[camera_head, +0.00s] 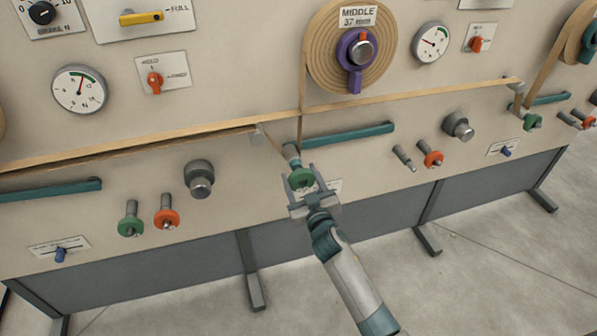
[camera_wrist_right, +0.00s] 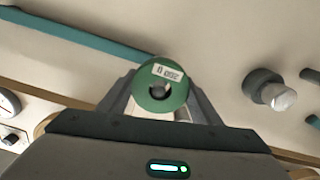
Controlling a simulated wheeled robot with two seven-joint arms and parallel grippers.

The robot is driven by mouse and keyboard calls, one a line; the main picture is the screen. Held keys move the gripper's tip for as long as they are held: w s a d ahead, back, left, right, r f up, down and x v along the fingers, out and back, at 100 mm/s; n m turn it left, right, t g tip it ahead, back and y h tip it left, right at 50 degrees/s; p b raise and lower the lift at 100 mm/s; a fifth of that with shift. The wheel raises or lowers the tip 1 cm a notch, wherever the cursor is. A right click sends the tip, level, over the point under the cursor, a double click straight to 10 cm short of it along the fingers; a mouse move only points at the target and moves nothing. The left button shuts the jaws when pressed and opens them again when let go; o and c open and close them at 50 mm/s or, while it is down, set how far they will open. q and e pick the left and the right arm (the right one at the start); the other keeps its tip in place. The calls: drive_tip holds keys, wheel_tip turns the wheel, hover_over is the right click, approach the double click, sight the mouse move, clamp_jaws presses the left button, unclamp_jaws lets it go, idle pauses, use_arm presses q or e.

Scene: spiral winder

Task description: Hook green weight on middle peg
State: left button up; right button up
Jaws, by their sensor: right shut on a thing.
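My right gripper (camera_head: 302,181) is shut on a green weight (camera_head: 301,178), below the left end of the middle teal bar (camera_head: 348,134). In the right wrist view the green weight (camera_wrist_right: 160,85) is a round disc with a slot at its centre and a white label, held between the fingers. A small grey and teal peg-like end (camera_head: 291,153) shows just above the weight in the head view. I cannot tell whether the weight touches it. My left gripper is not in view.
The middle spool (camera_head: 325,62) has a purple handle. Tan strip (camera_head: 400,97) runs across the panel. To the right are a bare peg (camera_head: 404,157), an orange weight (camera_head: 433,159) and a grey knob (camera_head: 459,126). Another green weight (camera_head: 131,226) hangs at the left station.

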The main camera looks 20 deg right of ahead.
drive_tip(key=shift+s+p, duration=0.45)
drive_tip(key=shift+s, duration=1.95)
drive_tip(key=shift+s+d, duration=0.1)
drive_tip(key=shift+s, duration=0.6)
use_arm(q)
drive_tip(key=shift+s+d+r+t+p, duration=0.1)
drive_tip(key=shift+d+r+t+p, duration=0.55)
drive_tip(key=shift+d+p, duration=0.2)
use_arm(e)
drive_tip(key=shift+s+r, duration=0.3)
drive_tip(key=shift+s, duration=0.5)
drive_tip(key=shift+s+r, duration=0.25)
drive_tip(key=shift+s, duration=0.55)
